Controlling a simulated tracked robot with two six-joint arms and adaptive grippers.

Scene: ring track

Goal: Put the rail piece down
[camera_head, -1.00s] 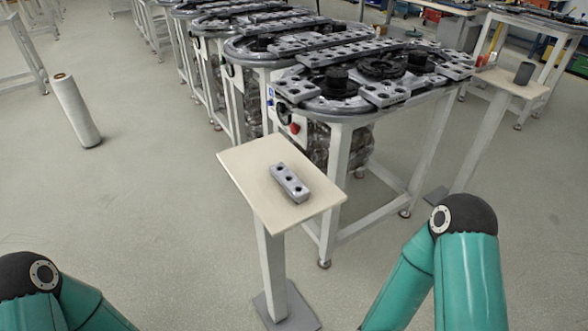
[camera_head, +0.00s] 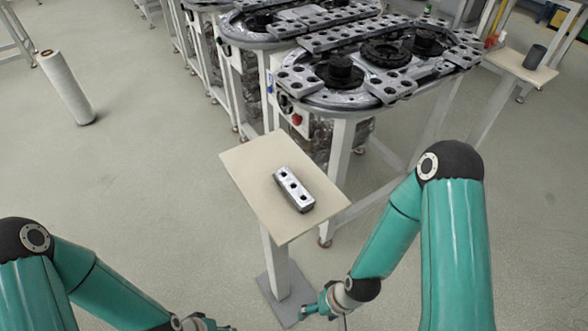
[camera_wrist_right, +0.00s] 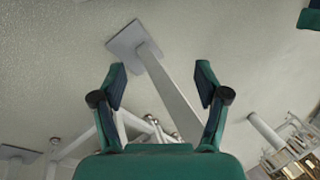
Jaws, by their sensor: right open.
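The rail piece (camera_head: 293,190), a grey metal block with several dark holes along its top, lies flat on the small beige table (camera_head: 250,165). No gripper touches it. My right gripper (camera_head: 318,306) is low at the front, below the table's near edge and beside its post. In the right wrist view my right gripper (camera_wrist_right: 160,80) is open, its two fingers spread with nothing between them. The wrist of my left gripper (camera_head: 205,324) is at the bottom edge, and its fingers are mostly cut off.
The ring track table (camera_head: 340,105) with rails and black discs stands behind the small table. A side stand (camera_head: 510,66) holds a dark cylinder (camera_head: 535,57) at the right. A white roll (camera_head: 66,88) stands on the floor at left.

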